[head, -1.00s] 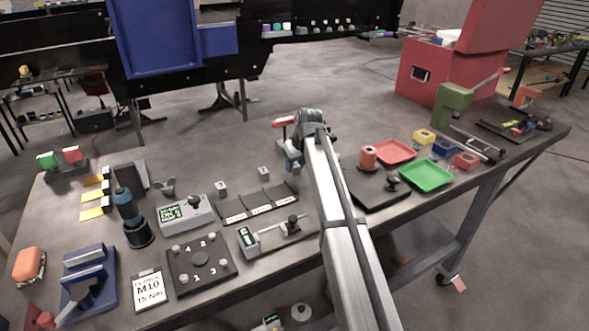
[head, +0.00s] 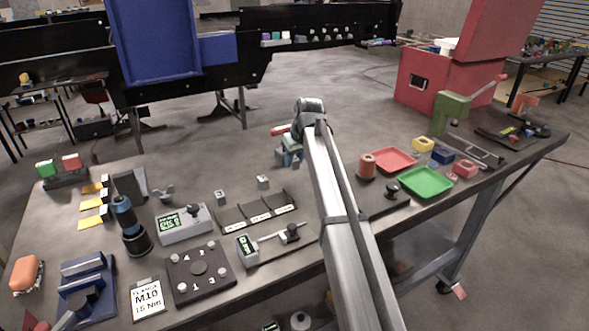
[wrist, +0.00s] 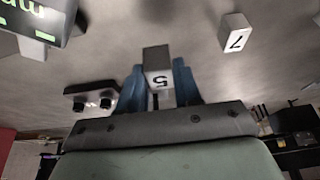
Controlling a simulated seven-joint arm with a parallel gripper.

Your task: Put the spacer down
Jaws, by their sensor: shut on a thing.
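My gripper (wrist: 160,88) has blue fingers shut on a small grey spacer (wrist: 157,62) marked 5, in the wrist view. The spacer sits between the fingertips with its numbered face toward the camera. In the head view my gripper (head: 290,158) is low over the back middle of the bench, partly hidden by my arm. I cannot tell whether the held spacer touches the bench. Another grey spacer (wrist: 235,34) marked 7 stands apart from the gripper. Two small grey blocks (head: 220,197) (head: 263,182) stand on the bench left of my gripper.
A dark slotted rack (head: 258,213) with labels lies in front of the blocks.

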